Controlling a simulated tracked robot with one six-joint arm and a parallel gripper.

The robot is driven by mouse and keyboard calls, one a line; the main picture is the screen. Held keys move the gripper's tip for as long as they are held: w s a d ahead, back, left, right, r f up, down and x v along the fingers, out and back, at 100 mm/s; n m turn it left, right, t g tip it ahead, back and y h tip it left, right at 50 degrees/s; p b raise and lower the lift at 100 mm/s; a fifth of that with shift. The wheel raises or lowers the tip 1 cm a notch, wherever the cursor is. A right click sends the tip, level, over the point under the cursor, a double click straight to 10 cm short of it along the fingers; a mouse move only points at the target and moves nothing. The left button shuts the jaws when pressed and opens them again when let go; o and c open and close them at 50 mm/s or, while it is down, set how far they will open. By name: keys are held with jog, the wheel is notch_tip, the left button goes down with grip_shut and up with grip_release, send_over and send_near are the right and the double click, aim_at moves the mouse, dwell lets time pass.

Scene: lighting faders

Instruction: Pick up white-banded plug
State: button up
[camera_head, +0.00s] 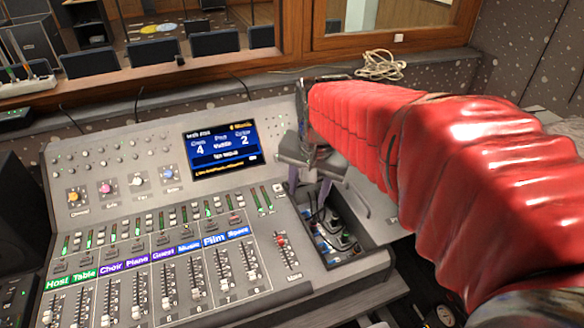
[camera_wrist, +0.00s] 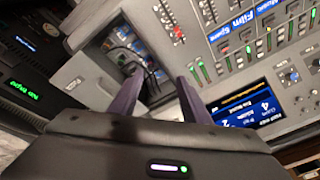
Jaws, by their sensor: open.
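The open compartment (camera_head: 352,266) at the right end of the mixing console holds several dark plugs and cables, some by blue-and-white labels. The plugs (camera_head: 343,240) are small and partly shadowed. I cannot tell which one has the white band. In the wrist view, the plugs and cables (camera_wrist: 122,56) lie in the compartment beyond my fingers. My gripper (camera_head: 310,188) hangs over the back part of the compartment, its two purple fingers pointing down. In the wrist view, my gripper (camera_wrist: 160,76) has its fingers apart with nothing between them.
The console's fader bank (camera_head: 150,290) and lit screen (camera_head: 221,149) lie left of the compartment. A red fader (camera_head: 281,241) stands close beside it. A grey flap (camera_head: 374,190) stands at its right. A coiled pale cable (camera_head: 381,65) lies on the ledge behind.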

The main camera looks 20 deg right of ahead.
jog(key=w+d+f+m+g, duration=0.1)
jog(key=w+d+f+m, duration=0.3)
jog(key=d, duration=0.2)
jog(key=m+g, duration=0.2)
jog(key=m, duration=0.3)
send_over(335, 214)
notch_tip(335, 214, down, 6)
jog(key=shift+w+d+f+y, duration=0.1)
jog(key=shift+d+f+y, duration=0.05)
jog(key=shift+d+y, duration=0.15)
jog(key=shift+f, duration=4.35)
jog(key=shift+a+f, duration=0.2)
jog(key=shift+f, duration=2.4)
jog(key=shift+c, duration=0.3)
